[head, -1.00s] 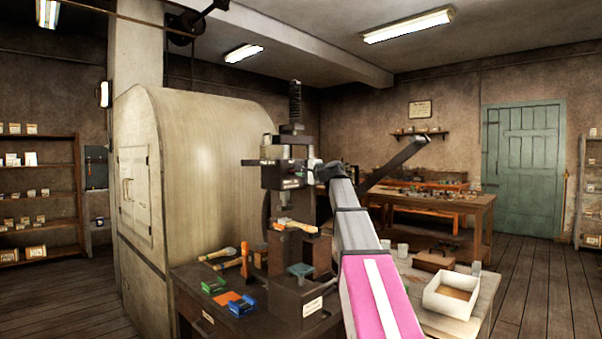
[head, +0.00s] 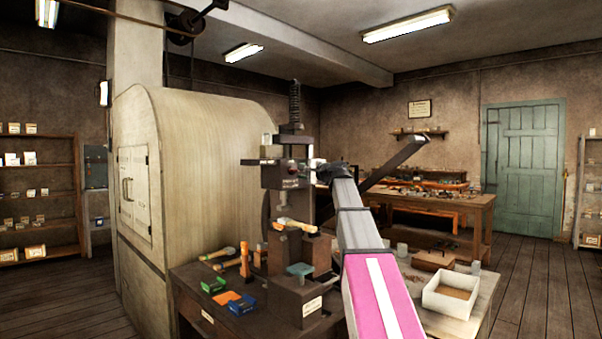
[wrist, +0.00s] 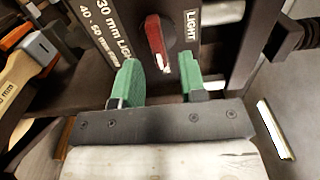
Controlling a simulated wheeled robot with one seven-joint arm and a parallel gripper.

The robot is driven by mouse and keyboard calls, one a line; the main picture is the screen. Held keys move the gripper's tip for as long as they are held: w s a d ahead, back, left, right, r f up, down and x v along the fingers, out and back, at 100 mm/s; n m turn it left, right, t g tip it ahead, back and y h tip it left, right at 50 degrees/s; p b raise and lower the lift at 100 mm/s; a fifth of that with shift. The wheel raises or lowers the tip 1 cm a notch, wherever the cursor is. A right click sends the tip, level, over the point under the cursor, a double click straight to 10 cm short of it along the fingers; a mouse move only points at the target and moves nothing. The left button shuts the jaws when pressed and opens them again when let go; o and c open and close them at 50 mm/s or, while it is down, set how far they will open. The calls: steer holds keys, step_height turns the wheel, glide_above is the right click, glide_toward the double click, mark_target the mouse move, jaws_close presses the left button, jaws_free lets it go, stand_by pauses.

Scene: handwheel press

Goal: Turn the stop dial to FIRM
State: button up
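The stop dial (wrist: 156,40) shows in the wrist view as a red elongated knob on the dark front of the press. It stands nearly upright in the picture, with a pale mark at its lower end. A LIGHT label (wrist: 192,25) is just right of it; I see no FIRM label. My gripper (wrist: 160,68) is open, its two green fingers apart below and to either side of the dial. Nothing is between them except the dial's lower end, and I cannot tell whether they touch it. In the head view the press (head: 289,178) stands on the bench and the dial cannot be made out.
A printed plate (wrist: 106,32) with millimetre settings is left of the dial. Wooden-handled tools (wrist: 18,88) lie at the wrist view's left. On the bench (head: 195,290) are green, orange and blue boxes. A white open box (head: 450,303) stands on a table to the right.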

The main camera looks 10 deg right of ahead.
steer(key=v, duration=0.9)
steer(key=shift+s, duration=0.1)
